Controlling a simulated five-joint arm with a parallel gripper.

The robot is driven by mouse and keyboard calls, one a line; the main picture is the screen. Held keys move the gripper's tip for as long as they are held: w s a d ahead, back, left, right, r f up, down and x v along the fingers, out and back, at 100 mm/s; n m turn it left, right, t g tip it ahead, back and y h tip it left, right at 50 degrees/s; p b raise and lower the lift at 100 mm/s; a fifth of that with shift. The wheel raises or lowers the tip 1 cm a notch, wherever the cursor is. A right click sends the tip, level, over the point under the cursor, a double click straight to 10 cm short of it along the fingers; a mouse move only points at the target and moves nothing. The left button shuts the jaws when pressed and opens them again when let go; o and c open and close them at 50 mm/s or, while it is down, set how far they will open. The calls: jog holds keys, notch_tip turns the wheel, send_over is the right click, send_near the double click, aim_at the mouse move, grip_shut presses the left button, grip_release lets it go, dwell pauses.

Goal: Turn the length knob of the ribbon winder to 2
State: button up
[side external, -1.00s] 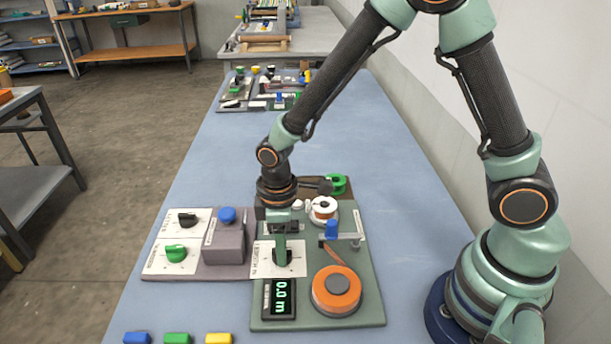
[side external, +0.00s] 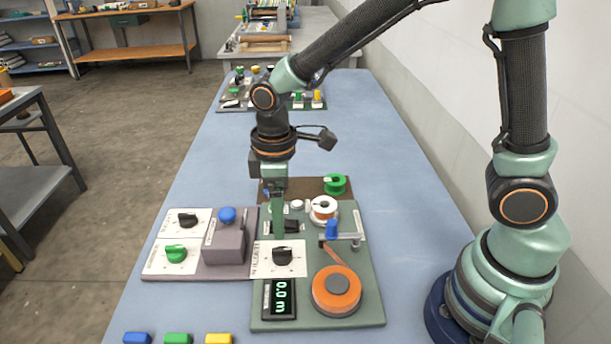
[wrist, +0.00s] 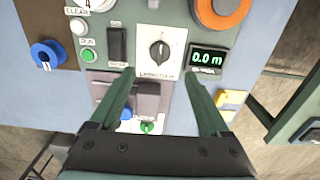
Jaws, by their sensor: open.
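The length knob (side external: 283,256) is a black knob on a white dial plate of the green ribbon winder (side external: 367,288). It also shows in the wrist view (wrist: 160,51), its bar standing roughly upright in that picture; the scale marks are too small to read. The display (side external: 280,298) reads 0.0 m, also in the wrist view (wrist: 206,60). My gripper (side external: 279,238) is above and slightly behind the knob, apart from it. In the wrist view its two fingers (wrist: 158,73) are spread wide with nothing between them, and the knob lies beyond the tips.
An orange spool (side external: 336,290), a white spool (side external: 323,208) and a blue-handled crank (side external: 332,231) stand on the winder. A grey unit with a blue button (side external: 227,215) and a green knob (side external: 176,253) are on its left. Coloured blocks (side external: 178,338) lie at the front.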

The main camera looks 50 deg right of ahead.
jog(key=shift+r, duration=1.5)
jog(key=shift+d, duration=0.1)
jog(key=s+d+r+m+t, duration=0.5)
jog(key=d+r+m, duration=0.4)
jog(key=d, duration=0.4)
jog(key=shift+s+r+t, duration=0.3)
jog(key=shift+s+r, duration=0.3)
